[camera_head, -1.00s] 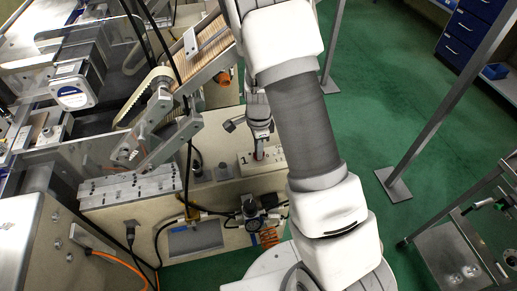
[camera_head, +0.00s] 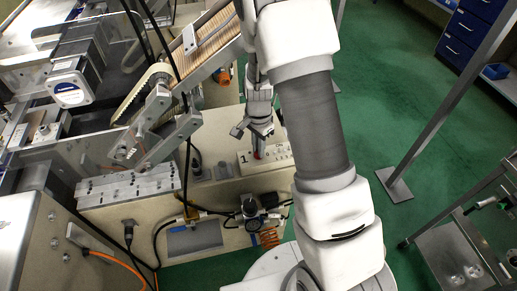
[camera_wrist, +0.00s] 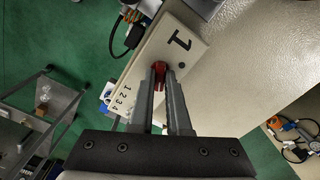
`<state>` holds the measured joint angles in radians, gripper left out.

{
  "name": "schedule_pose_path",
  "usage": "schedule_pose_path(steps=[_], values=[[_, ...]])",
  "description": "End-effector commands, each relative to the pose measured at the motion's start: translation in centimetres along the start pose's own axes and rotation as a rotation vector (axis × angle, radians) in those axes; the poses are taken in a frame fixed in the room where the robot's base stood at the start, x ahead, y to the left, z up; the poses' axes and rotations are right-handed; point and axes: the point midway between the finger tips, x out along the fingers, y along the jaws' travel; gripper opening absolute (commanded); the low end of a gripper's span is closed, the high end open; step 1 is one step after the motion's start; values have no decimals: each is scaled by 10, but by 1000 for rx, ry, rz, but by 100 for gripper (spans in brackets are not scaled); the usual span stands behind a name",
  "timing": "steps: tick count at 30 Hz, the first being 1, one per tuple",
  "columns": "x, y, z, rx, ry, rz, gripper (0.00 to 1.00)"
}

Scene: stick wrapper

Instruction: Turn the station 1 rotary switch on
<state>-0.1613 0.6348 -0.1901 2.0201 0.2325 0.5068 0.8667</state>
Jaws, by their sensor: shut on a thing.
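The station 1 switch box (camera_wrist: 146,58) is a pale box marked with a large 1, with a row of small numbers near its other end. It also shows in the head view (camera_head: 279,158), on the beige machine bench. Its red rotary knob (camera_wrist: 159,67) sits between the fingertips of my gripper (camera_wrist: 160,73), which is shut on it. In the head view the gripper (camera_head: 258,148) points down at the box, with a little red (camera_head: 258,155) showing at the tips. The fingers hide part of the knob, and its exact switch position cannot be told.
A black cable plug (camera_wrist: 133,36) is beside the box in the wrist view. A pressure regulator with hoses (camera_head: 250,207) is on the bench front. A sloping stick feeder (camera_head: 205,50) stands close left of my arm.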

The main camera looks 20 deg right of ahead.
Motion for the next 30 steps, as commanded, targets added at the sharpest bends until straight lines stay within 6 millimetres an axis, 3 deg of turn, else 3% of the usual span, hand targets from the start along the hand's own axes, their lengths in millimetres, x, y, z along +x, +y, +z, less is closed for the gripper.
schedule_pose_path(steps=[30], values=[[0,0,0,-901,0,-1,0]])
